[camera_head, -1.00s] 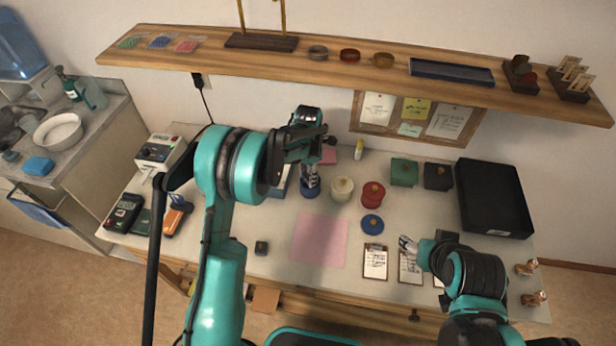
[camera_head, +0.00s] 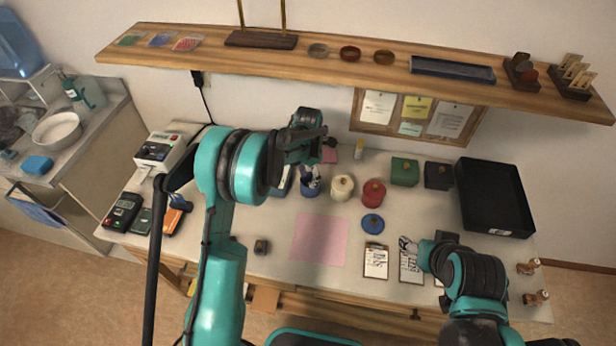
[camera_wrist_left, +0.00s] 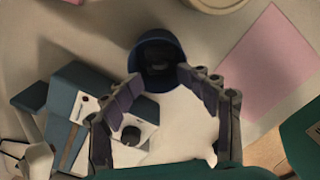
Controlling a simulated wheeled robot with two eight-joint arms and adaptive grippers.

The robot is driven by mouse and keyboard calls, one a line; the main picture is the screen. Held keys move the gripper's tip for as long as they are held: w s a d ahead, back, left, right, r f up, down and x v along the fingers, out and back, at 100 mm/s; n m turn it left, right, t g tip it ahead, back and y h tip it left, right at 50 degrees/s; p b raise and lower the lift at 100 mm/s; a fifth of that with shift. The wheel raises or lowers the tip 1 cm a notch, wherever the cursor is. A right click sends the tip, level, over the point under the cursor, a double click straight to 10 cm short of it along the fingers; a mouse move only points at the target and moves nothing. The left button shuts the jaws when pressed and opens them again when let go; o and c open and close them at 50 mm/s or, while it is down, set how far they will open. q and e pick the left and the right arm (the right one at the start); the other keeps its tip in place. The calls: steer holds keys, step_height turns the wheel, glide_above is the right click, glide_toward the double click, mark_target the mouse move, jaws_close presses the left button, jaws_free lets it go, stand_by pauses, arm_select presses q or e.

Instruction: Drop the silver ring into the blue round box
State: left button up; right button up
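The blue round box (camera_head: 310,189) stands without its lid on the table's back middle; it also shows in the left wrist view (camera_wrist_left: 160,45), its inside dark. My left gripper (camera_head: 311,173) points down at the box's mouth. In the wrist view its two fingers (camera_wrist_left: 158,77) are spread apart at the near rim with nothing between them. I cannot make out the silver ring; a dark shape inside the box is too unclear to name. A blue lid (camera_head: 372,223) lies on the table. My right gripper (camera_head: 407,244) is low by the clipboards, its fingers too small to judge.
A cream round box (camera_head: 342,187) and red round box (camera_head: 373,192) stand right of the blue one. A pink mat (camera_head: 319,240) lies in front. A black tray (camera_head: 494,198) stands at right. A wooden shelf (camera_head: 210,52) hangs above. A small dark box (camera_head: 261,246) sits front left.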

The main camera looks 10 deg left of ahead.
mark_target(308, 185)
arm_select(q)
steer(key=shift+w+r+p, duration=0.1)
steer(key=shift+r+p, duration=0.4)
steer(key=s+a+r+m+t+p, duration=0.1)
steer(key=s+r+m+p, duration=0.1)
steer(key=r, duration=0.7)
steer(key=s+r+m+p, duration=0.1)
steer(key=s+r+m, duration=0.15)
steer(key=r, duration=0.65)
steer(key=s+a+r+m+t, duration=0.2)
steer(key=s+r+m, duration=0.3)
steer(key=s+m, duration=0.35)
steer(key=s+a+f+m+t, duration=0.1)
steer(key=s+m+t, duration=0.3)
steer(key=s+m, duration=1)
steer(key=shift+s+a+f, duration=0.25)
steer(key=shift+s+f, duration=0.05)
steer(key=shift+f, duration=0.1)
